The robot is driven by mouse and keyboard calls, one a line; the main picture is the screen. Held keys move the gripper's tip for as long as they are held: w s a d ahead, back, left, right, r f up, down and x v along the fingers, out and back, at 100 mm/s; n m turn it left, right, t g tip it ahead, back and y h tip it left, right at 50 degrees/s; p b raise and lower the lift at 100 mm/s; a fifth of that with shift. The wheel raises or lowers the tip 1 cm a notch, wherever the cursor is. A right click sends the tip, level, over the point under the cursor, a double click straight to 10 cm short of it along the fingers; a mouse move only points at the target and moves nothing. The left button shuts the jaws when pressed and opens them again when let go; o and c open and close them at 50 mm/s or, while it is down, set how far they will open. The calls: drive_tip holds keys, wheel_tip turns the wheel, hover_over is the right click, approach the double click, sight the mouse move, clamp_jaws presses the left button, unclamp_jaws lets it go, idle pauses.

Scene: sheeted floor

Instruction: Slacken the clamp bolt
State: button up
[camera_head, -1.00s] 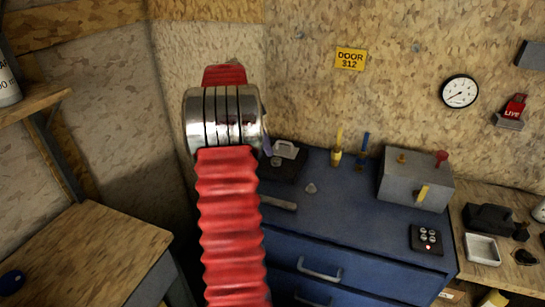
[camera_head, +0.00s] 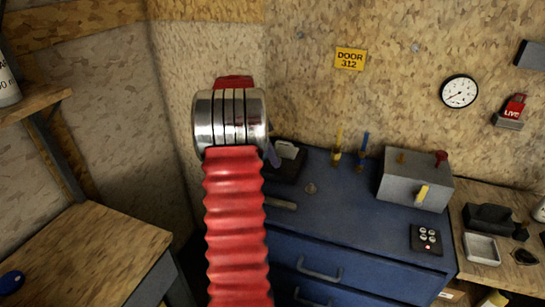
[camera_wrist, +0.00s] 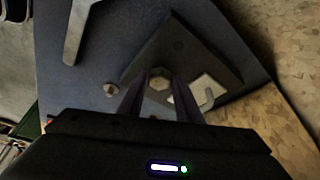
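The clamp is a dark plate (camera_wrist: 185,45) on the blue bench top in the wrist view, with a pale hooked piece (camera_wrist: 208,92) on it. The clamp bolt has a hex head (camera_wrist: 160,84) and shows between my gripper's fingertips (camera_wrist: 159,80). My two dark fingers stand apart, one on each side of the bolt head. I cannot tell whether they touch it or how high above it they are. In the head view the clamp (camera_head: 288,165) is partly hidden behind my red arm, and only a bit of a finger shows beside it.
A grey metal bar (camera_wrist: 76,35) and a small cone-shaped knob (camera_wrist: 111,90) are near the clamp. Yellow (camera_head: 337,150) and blue (camera_head: 362,150) upright handles stand at the bench's back. A grey box (camera_head: 415,180) with levers and a button pad (camera_head: 426,239) are to the right.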

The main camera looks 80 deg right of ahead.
drive_tip(key=c, duration=0.6)
drive_tip(key=shift+a, duration=0.15)
drive_tip(key=shift+c, duration=0.4)
